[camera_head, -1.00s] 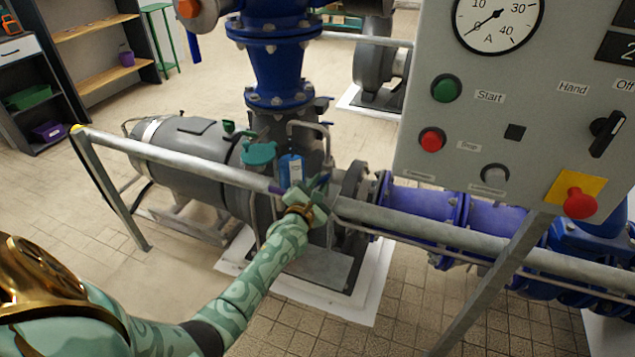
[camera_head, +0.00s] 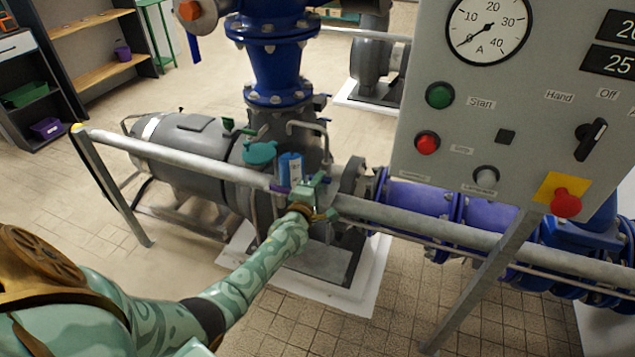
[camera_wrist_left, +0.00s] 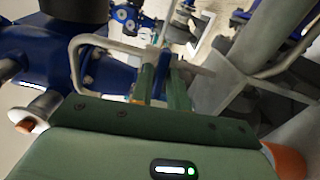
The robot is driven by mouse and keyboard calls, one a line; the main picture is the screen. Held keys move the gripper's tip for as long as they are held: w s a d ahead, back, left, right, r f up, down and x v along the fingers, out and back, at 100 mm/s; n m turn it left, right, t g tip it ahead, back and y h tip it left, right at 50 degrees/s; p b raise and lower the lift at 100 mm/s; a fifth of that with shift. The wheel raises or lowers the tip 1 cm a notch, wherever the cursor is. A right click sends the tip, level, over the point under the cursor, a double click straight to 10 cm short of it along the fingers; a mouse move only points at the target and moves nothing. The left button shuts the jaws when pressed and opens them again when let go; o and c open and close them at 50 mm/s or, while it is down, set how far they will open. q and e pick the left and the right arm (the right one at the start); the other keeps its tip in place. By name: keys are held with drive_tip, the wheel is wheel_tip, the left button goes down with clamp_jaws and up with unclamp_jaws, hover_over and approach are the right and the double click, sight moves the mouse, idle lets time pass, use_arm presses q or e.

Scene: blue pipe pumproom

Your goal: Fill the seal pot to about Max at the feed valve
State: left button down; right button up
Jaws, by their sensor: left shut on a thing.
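A small blue pot with a pale label (camera_head: 290,168), which looks like the seal pot, stands upright on the pump behind the handrail. Its level and Max mark are too small to read. My left gripper (camera_head: 318,187) reaches over the rail just right of the pot. It is shut on a slim blue piece, probably the feed valve's lever, mostly hidden by the fingers in the head view. In the left wrist view the blue piece (camera_wrist_left: 163,68) shows between the two green fingers. My right gripper is not in view.
The grey handrail (camera_head: 430,228) crosses in front of the pump. A control panel (camera_head: 525,110) with a red stop button hangs at right. A teal cap (camera_head: 260,152) sits left of the pot, and a bent grey pipe (camera_head: 310,128) rises behind it. The tiled floor at left is clear.

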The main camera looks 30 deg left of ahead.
use_arm(q)
drive_tip(key=shift+m, duration=0.3)
drive_tip(key=c, duration=1.5)
unclamp_jaws()
drive_tip(key=p+v, duration=0.4)
drive_tip(key=v, duration=1.2)
drive_tip(key=shift+s+f+p, duration=0.1)
drive_tip(key=shift+s+p, duration=0.1)
drive_tip(key=shift+p, duration=0.1)
